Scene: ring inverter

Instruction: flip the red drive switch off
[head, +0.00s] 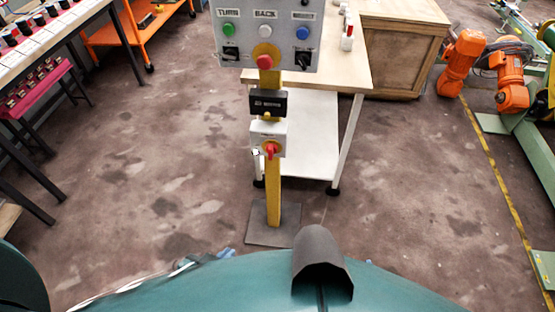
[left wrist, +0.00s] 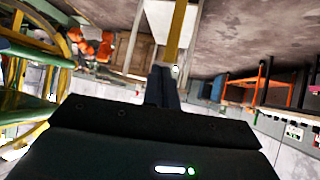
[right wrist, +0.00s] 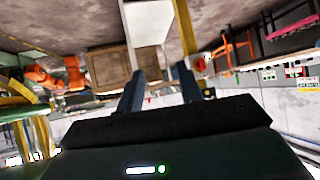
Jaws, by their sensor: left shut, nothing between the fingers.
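The red drive switch (head: 270,149) is a red handle on a white box low on the yellow post (head: 273,200). I cannot tell its setting. It also shows in the right wrist view (right wrist: 199,63), just right of the right finger, apart from it as far as I can tell. My left gripper (left wrist: 163,70) is shut and empty, its fingers together below the yellow post in the left wrist view; the switch is not clear there. My right gripper (right wrist: 161,70) is open and empty, its fingers spread. I cannot clearly make out either gripper in the head view.
Above the switch are a black box (head: 268,103) and a grey panel (head: 240,50) with green, blue and red buttons. A table with a white lower shelf (head: 308,150) stands behind. Orange robot arms (head: 462,62) are at right. The floor around is mostly clear.

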